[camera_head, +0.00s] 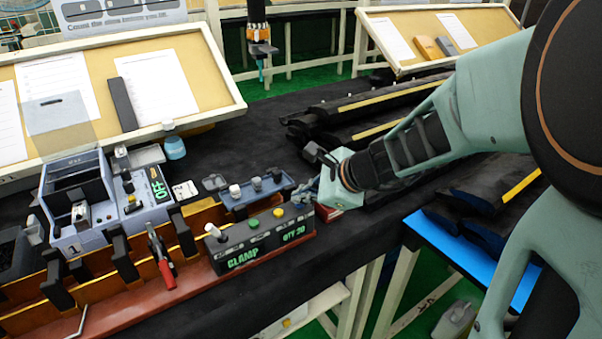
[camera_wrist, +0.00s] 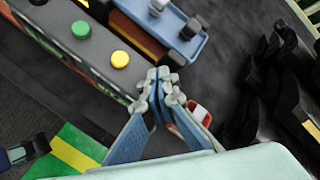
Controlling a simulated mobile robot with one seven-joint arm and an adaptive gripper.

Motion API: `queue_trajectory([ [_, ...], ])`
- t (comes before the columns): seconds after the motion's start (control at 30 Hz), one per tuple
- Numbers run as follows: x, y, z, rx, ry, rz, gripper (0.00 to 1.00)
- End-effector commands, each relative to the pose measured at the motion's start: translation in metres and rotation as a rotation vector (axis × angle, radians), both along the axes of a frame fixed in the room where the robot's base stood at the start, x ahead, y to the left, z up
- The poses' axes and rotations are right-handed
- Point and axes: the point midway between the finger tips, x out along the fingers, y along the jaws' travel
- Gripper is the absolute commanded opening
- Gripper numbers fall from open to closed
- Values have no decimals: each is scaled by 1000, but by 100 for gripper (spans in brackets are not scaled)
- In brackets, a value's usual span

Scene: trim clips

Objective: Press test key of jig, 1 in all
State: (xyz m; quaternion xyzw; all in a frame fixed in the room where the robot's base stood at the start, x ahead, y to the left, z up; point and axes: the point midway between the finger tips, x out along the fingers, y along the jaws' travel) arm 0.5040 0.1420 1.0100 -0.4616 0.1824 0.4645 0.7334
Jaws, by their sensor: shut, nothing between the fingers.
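The jig (camera_head: 92,238) is a grey-blue box marked 1 at the left in the head view. A clear lid stands raised over it. Its right side has a small panel (camera_head: 140,195) with a green OFF readout and small keys; which is the test key is too small to tell. My gripper (camera_head: 308,190) is shut and empty, well right of the jig, by the right end of the dark CLAMP box (camera_head: 262,240). In the wrist view my closed fingertips (camera_wrist: 160,78) are near that box's yellow button (camera_wrist: 120,60), apart from it in the picture. The jig is not identifiable there.
The CLAMP box also has a green button (camera_head: 253,223) and a white-topped lever (camera_head: 213,231). A blue tray (camera_head: 240,197) with small parts lies behind it. A red-handled tool (camera_head: 165,268) stands in the brown rack. Black trim strips (camera_head: 370,110) lie at right.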

Motion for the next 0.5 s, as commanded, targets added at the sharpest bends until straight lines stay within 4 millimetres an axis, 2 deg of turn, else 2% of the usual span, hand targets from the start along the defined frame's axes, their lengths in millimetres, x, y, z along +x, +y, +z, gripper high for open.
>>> queue_trajectory([
  [0.5,0,0,18,0,0,0,0],
])
